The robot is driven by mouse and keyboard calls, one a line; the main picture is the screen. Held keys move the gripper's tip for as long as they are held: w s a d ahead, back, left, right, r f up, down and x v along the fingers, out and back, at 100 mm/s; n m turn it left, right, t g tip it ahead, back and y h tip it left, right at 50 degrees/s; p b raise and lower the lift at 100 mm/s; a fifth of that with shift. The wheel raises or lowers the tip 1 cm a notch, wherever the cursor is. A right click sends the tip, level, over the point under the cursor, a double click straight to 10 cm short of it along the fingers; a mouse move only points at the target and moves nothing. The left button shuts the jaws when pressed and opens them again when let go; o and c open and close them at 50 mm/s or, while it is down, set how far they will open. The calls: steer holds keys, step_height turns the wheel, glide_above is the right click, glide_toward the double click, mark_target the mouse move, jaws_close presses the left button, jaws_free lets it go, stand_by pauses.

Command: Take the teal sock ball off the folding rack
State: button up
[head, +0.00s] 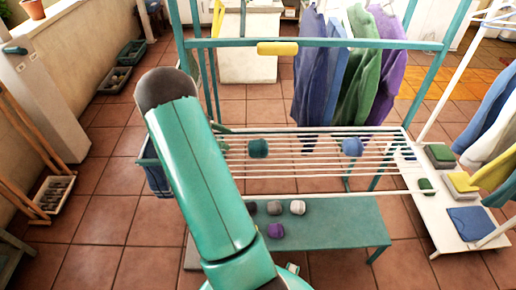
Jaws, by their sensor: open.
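The teal sock ball (258,148) rests on the white bars of the folding rack (310,171), left of the middle of the rack. A blue sock ball (352,147) rests on the same bars farther right, well apart from it. My teal arm rises in the front left of the head view, left of the teal ball. My gripper is not visible in this view, so its place relative to the ball cannot be seen.
A low green bench (335,226) below the rack holds grey balls and a purple ball (275,230). A teal frame with a yellow grip (277,48) crosses above the rack. Hanging clothes (358,65) are behind. A white side table (455,226) with folded cloths stands right.

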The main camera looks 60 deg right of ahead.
mark_target(262, 148)
steer(key=shift+s+d+f+g, duration=0.2)
steer(key=shift+s+d+f, duration=0.15)
steer(key=shift+d+f, duration=0.2)
steer(key=shift+s+d+f+g, duration=0.2)
steer(key=shift+s+d+f, duration=0.1)
steer(key=shift+d+f, duration=0.25)
steer(key=x, duration=0.6)
steer(key=shift+s, duration=0.1)
steer(key=shift+x, duration=3)
steer(key=shift+d+r+n, duration=0.1)
steer(key=shift+r+n, duration=0.05)
steer(key=shift+n, duration=0.15)
steer(key=c, duration=0.6)
steer(key=shift+r, duration=0.1)
